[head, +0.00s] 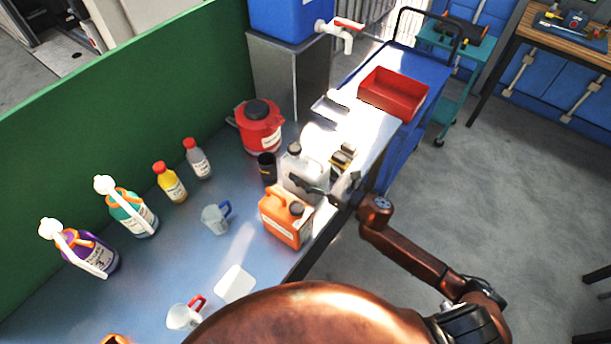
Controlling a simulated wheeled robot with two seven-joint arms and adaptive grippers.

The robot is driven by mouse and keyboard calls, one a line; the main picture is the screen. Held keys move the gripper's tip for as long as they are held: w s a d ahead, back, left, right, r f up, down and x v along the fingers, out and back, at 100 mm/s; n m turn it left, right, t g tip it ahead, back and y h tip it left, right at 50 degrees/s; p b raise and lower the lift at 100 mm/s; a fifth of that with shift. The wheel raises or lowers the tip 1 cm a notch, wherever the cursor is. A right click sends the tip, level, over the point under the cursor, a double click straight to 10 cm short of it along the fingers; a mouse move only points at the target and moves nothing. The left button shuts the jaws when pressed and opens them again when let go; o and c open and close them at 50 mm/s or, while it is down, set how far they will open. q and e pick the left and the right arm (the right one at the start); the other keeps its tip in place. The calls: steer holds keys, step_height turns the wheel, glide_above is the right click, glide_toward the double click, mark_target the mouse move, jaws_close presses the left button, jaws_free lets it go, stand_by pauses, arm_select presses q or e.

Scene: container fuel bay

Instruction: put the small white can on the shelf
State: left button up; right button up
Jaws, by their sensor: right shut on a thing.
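The small white can (295,173), a translucent whitish jerrycan with a dark cap, is upright at the right part of the grey bench (150,272), just behind an orange can. My right gripper (318,190) reaches in from the right and is shut on the white can at its right side. The orange can hides the white can's lower part, so I cannot tell whether it touches the bench. I cannot make out for certain which surface is the shelf. My left gripper is not in view.
The orange can (286,218) stands close in front, with a black cup (267,168) to the left. A red tray (393,93) lies at the back right. A green panel (110,118) borders the bench.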

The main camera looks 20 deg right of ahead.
steer(key=c, duration=0.3)
steer(key=shift+r, duration=0.2)
steer(key=shift+c, duration=0.5)
